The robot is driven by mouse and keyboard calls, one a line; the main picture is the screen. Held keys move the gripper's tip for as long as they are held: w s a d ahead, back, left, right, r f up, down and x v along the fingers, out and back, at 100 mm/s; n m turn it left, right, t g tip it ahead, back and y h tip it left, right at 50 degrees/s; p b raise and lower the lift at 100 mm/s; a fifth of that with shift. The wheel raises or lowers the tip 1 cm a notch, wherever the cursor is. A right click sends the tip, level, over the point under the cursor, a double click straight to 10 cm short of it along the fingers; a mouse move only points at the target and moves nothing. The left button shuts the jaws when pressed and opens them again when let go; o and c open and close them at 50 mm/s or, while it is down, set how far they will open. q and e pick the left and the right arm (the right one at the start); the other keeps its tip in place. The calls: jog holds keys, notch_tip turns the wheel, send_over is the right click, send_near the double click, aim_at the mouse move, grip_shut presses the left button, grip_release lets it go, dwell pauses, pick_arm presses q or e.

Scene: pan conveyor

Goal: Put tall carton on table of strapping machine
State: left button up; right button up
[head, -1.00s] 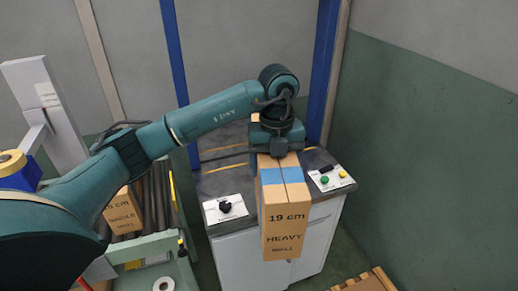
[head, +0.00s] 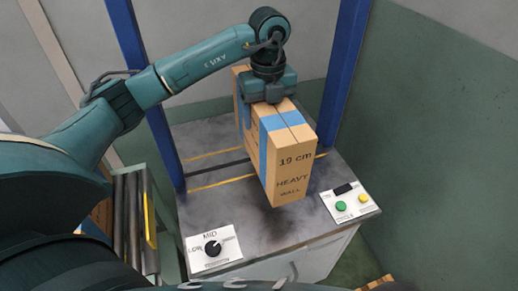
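The tall carton (head: 290,165) is brown, with blue tape bands and the print "19 cm HEAVY WALL". It is upright over the grey table of the strapping machine (head: 215,218), between the blue posts. A dark shadow lies beside its lower end; I cannot tell for sure whether its bottom touches the table. My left gripper (head: 268,95) is at the carton's top and appears shut on it; its fingertips are largely hidden. My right gripper is not in view.
A panel with a black dial (head: 212,248) sits at the table's front left. Blue posts (head: 347,70) flank the table. A roller conveyor (head: 131,215) is at the left, a green wall (head: 450,140) at the right.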

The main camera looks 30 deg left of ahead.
pick_arm(q)
jog(key=f, duration=0.5)
jog(key=shift+w+a+f+p, duration=0.1)
jog(key=shift+w+f+p, duration=0.15)
jog(key=shift+w+p, duration=0.05)
notch_tip(320, 180, down, 3)
jog(key=shift+f, duration=0.6)
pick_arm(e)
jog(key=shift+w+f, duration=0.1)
pick_arm(q)
jog(key=shift+f, duration=0.15)
jog(key=o, duration=1.4)
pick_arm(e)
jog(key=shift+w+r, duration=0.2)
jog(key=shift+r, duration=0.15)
